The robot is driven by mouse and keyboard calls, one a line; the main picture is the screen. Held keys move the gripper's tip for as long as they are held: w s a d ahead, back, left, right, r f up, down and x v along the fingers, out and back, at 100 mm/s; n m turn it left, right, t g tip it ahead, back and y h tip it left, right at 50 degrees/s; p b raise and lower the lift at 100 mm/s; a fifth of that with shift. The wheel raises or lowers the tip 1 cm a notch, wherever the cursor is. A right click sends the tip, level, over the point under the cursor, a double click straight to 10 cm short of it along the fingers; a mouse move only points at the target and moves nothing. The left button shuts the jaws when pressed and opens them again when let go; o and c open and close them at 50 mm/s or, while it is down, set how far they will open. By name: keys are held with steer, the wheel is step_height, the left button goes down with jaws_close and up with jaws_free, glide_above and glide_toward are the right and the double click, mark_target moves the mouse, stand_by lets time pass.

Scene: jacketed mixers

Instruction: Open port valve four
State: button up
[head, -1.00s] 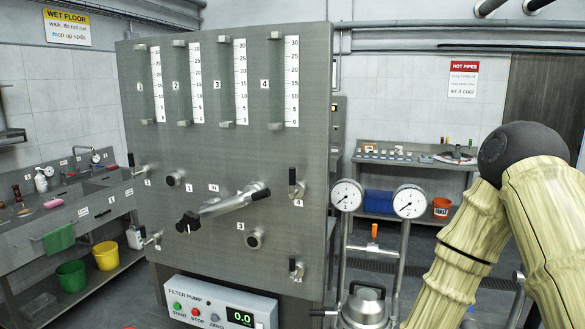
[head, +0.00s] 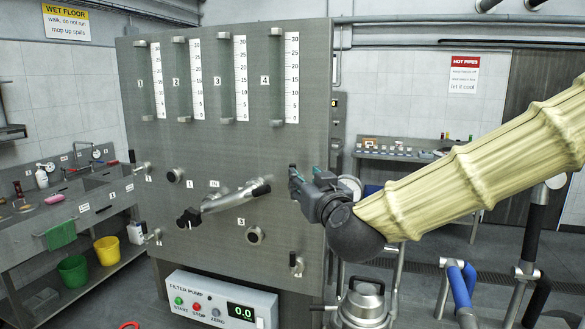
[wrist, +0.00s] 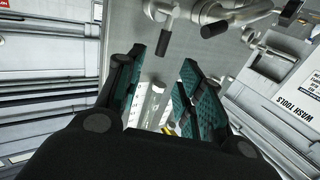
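The grey panel (head: 215,150) carries small port valves with black handles. Port valve four sat at its right edge, above its label 4; in the head view my gripper (head: 298,180) now covers it. In the wrist view my gripper (wrist: 163,60) is open, its two teal-padded fingers apart. A valve with a black handle (wrist: 165,42) and pale metal body, apparently valve four, shows just beyond and between the fingertips. I cannot tell whether the fingers touch it. Another port valve (head: 296,264) is lower on the same edge.
A large lever (head: 225,200) sticks out of the panel's middle, left of my gripper. The filter pump box (head: 220,300) stands below. A metal vessel (head: 363,300) stands at the lower right. Sight tubes with scales (head: 291,80) line the panel's top.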

steer(key=shift+p+x, duration=2.45)
steer(key=shift+x, duration=2.95)
jaws_close()
